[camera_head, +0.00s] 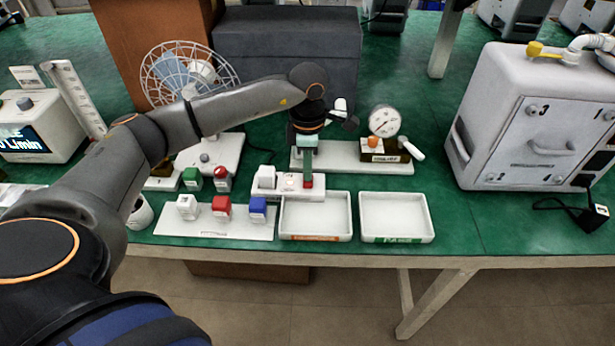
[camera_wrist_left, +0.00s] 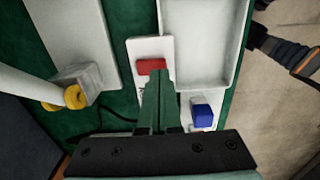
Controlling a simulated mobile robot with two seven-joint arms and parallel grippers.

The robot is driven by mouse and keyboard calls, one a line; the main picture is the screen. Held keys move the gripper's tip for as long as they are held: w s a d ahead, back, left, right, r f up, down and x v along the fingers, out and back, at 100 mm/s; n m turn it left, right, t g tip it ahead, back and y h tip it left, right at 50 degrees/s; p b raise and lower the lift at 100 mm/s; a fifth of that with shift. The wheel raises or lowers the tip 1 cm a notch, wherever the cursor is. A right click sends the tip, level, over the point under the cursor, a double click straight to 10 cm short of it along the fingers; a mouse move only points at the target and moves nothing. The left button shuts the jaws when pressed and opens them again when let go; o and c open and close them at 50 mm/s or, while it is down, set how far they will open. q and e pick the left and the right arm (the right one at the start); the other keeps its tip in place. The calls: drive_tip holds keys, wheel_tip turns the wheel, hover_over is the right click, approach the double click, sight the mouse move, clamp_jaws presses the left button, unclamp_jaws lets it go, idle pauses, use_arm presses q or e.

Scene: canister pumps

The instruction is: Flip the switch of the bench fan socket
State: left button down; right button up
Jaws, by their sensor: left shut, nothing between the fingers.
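The bench fan (camera_head: 190,78) with a white wire cage stands at the back left on its white base. A white socket block (camera_head: 290,192) with a red switch (camera_head: 308,181) at its right end lies just behind the left tray. My left gripper (camera_head: 307,184) points down over the red switch, its green fingers shut and empty. In the left wrist view the shut fingertips (camera_wrist_left: 158,74) are right beside the red switch (camera_wrist_left: 151,67) and overlap its edge. I cannot tell whether they touch it. The fingers hide part of the block. My right gripper is not in view.
Two white trays, left (camera_head: 316,238) and right (camera_head: 397,238), lie at the front edge. A white board (camera_head: 240,229) holds white, red and blue blocks. A gauge (camera_head: 384,121) stands behind. A large white canister unit (camera_head: 540,110) stands right. Green bench is clear between.

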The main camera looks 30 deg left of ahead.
sight(308, 183)
use_arm(q)
drive_tip(key=shift+f+b, duration=0.8)
drive_tip(key=shift+f, duration=0.3)
idle(0.6)
drive_tip(key=shift+s+r, duration=0.1)
drive_tip(key=shift+r, duration=0.05)
drive_tip(key=shift+r+p, duration=2.5)
drive_tip(key=shift+r, duration=0.9)
